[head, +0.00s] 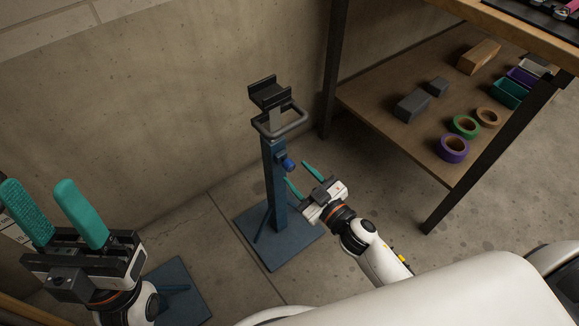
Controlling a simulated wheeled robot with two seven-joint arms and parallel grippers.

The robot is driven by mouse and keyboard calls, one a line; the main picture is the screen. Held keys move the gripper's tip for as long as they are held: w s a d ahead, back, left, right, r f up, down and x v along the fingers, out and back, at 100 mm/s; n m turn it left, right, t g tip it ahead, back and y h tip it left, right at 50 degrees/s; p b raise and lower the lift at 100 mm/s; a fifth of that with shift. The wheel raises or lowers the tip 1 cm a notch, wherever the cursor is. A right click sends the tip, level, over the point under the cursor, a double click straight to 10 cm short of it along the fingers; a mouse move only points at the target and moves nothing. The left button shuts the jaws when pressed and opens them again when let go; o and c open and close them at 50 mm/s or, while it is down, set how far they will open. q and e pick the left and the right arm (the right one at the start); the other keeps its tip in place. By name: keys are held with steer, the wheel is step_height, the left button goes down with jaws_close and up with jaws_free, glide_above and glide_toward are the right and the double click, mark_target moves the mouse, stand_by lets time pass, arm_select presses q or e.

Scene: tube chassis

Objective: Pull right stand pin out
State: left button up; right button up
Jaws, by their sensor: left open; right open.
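The right stand (273,175) is a blue post on a square blue base, with a black cradle (269,92) and a grey loop handle on top. Its pin shows as a small blue knob (288,164) on the right side of the post. My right gripper (300,174) is open, with its teal fingers pointing at the post and spread near the knob; I see no contact. My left gripper (45,205) is open and empty at the lower left, its teal fingers pointing up, far from the right stand.
Another blue base (183,295) lies behind my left gripper, its upper part hidden. A wooden shelf (380,97) on the right holds tape rolls (453,149), dark blocks (411,106) and bins (508,92). A dark shelf leg (333,70) stands near the stand. A concrete wall is behind.

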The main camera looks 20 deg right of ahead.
mark_target(291, 168)
steer(key=shift+x, duration=2.2)
steer(key=shift+c, duration=0.4)
jaws_close()
